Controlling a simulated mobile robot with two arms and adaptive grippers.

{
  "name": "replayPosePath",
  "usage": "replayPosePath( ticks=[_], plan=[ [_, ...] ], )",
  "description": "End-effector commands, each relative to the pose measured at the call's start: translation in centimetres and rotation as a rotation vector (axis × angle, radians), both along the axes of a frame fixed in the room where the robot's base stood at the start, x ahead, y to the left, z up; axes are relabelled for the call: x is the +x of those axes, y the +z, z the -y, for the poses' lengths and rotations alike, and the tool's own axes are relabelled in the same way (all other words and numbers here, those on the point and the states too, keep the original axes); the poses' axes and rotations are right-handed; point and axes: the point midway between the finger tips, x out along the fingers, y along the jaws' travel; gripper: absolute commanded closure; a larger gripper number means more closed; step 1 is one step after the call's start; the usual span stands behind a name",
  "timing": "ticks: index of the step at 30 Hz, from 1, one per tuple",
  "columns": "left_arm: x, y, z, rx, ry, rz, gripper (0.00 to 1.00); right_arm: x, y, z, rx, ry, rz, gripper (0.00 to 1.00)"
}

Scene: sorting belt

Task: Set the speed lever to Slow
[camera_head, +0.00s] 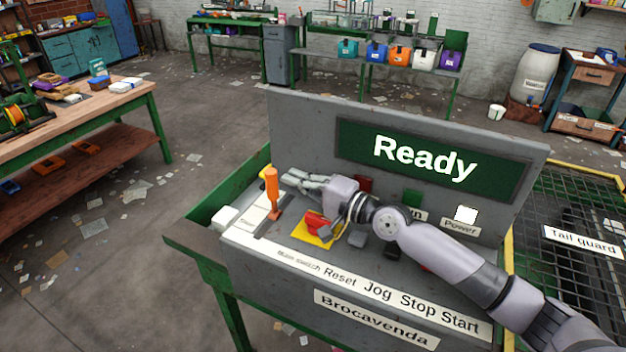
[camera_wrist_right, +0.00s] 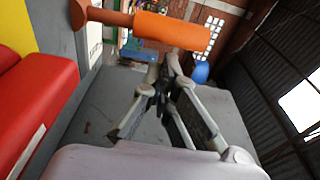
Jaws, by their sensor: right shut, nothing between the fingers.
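The orange speed lever (camera_head: 272,188) stands nearly upright at the left end of the grey control panel, over a pale label strip (camera_head: 250,219) whose words I cannot read. In the right wrist view, the lever's orange handle (camera_wrist_right: 168,29) crosses the top of the picture. My right gripper (camera_head: 290,177) is shut and empty, just right of and behind the lever's upper part. Its closed fingers also show in the right wrist view (camera_wrist_right: 163,70), close to the handle; I cannot tell if they touch it. My left gripper is not in view.
A red switch (camera_head: 316,222) on a yellow plate sits right of the lever, beneath my right arm. A screen reading Ready (camera_head: 425,160) stands on the panel's upright back (camera_head: 300,135). A fenced guard (camera_head: 580,215) is at the right. Floor left of the panel is open.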

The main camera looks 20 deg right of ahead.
Motion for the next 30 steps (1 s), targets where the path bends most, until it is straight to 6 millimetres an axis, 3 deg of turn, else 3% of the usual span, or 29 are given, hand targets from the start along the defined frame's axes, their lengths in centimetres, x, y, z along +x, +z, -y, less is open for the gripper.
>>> replayPosePath(
  ticks=[7,30],
  plan=[
    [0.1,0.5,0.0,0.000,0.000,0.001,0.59,1.5,0.0,-1.1,0.001,0.000,0.001,1.00],
    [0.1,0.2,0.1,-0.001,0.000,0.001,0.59,1.3,0.2,-1.4,-0.050,-0.001,0.051,1.00]
  ],
)
